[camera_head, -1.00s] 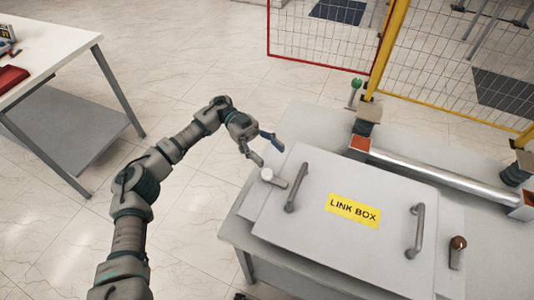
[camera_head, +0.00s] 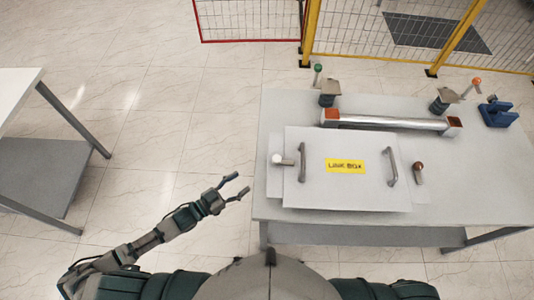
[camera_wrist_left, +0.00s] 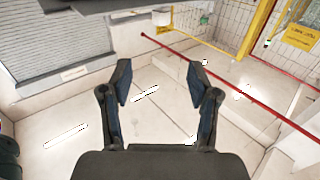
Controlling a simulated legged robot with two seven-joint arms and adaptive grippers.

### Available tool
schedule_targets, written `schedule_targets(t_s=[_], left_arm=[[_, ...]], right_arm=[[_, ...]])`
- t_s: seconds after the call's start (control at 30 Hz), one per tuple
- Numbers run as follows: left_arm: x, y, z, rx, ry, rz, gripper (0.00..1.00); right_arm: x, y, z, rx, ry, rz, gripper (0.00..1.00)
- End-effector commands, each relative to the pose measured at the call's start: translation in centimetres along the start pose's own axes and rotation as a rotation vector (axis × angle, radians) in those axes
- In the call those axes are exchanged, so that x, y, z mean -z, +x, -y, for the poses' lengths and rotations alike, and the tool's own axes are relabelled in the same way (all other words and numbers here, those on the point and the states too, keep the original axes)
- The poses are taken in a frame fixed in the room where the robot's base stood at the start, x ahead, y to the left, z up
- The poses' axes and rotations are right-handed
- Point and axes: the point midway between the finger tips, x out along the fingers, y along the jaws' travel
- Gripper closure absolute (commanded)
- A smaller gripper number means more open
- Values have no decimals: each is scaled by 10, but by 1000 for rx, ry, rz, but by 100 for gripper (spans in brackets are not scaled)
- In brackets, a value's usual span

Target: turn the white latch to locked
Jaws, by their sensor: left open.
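The white latch (camera_head: 282,161) sits at the left edge of the link box (camera_head: 330,195), beside its left handle. It has a round white knob, and its short lever points right, toward the lid. My left gripper (camera_head: 236,188) is open and empty, to the left of the latch and nearer to me, apart from it and over the floor beside the table. In the left wrist view my gripper's two fingers (camera_wrist_left: 158,78) are spread with only floor and fence beyond them; the latch is not seen there. My right gripper is out of view.
The grey table (camera_head: 470,195) carries the box, a brown-red-knobbed latch (camera_head: 418,172) on the right, a metal bar (camera_head: 390,122) behind and a blue object (camera_head: 497,113). A yellow-framed fence (camera_head: 370,40) stands behind. Open floor lies left, up to another table (camera_head: 20,90).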

Motion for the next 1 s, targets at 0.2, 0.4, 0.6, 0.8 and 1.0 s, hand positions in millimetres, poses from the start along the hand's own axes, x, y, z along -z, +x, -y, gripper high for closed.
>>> schedule_targets(t_s=[0.2, 0.4, 0.6, 0.8, 1.0], left_arm=[[-4, 10, 5, 5, -4, 5, 39], [-4, 48, 13, 5, -10, -4, 39], [-4, 98, 12, 4, -10, -2, 39], [-5, 142, 6, 4, -4, 4, 39], [-6, 160, 5, 4, -3, 7, 39]], right_arm=[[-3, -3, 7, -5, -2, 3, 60], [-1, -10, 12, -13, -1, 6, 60], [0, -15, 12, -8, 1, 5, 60], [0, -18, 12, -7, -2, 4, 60], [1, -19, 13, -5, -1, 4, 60]])
